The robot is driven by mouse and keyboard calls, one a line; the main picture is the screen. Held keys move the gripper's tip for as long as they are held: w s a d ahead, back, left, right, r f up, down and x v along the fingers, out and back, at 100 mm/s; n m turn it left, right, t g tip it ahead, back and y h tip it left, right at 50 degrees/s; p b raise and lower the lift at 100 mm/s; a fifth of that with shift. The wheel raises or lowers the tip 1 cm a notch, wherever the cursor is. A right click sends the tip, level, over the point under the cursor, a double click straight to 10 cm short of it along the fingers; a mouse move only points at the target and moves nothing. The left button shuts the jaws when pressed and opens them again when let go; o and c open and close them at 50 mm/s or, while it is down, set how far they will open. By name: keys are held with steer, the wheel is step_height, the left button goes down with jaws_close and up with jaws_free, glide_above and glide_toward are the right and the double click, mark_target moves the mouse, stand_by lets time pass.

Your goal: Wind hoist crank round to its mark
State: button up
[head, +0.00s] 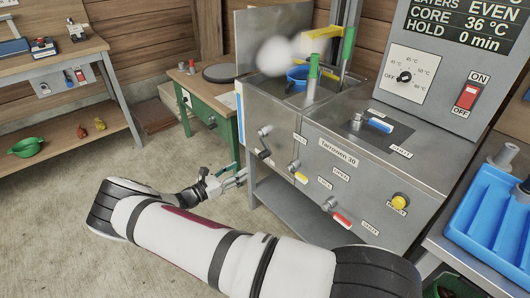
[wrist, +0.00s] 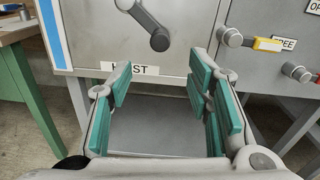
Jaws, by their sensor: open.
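The hoist crank (head: 264,143) is on the front panel of the steel machine (head: 272,110), near its left end. In the wrist view the crank (wrist: 147,20) is a dark arm slanting up and left from a round dark end to a grey knob at the picture's top edge. A HOIST label (wrist: 138,70) sits below it, partly hidden by a finger. I cannot make out the crank's mark. My gripper (head: 238,177) is open and empty in front of the panel, below the crank. Its teal-padded fingers (wrist: 163,88) in the wrist view are apart from the crank.
A yellow-tipped lever (head: 299,174) and a red-tipped lever (head: 341,217) stick out right of the crank. A green-legged table (head: 228,137) stands close on the left. A blue tray (head: 490,215) lies at right. The floor at left is clear.

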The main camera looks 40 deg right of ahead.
mark_target(260, 157)
steer(key=d, duration=0.4)
steer(key=w+d, duration=0.1)
steer(key=d, duration=0.8)
steer(key=shift+w+d, duration=0.2)
steer(key=shift+d, duration=0.05)
jaws_close()
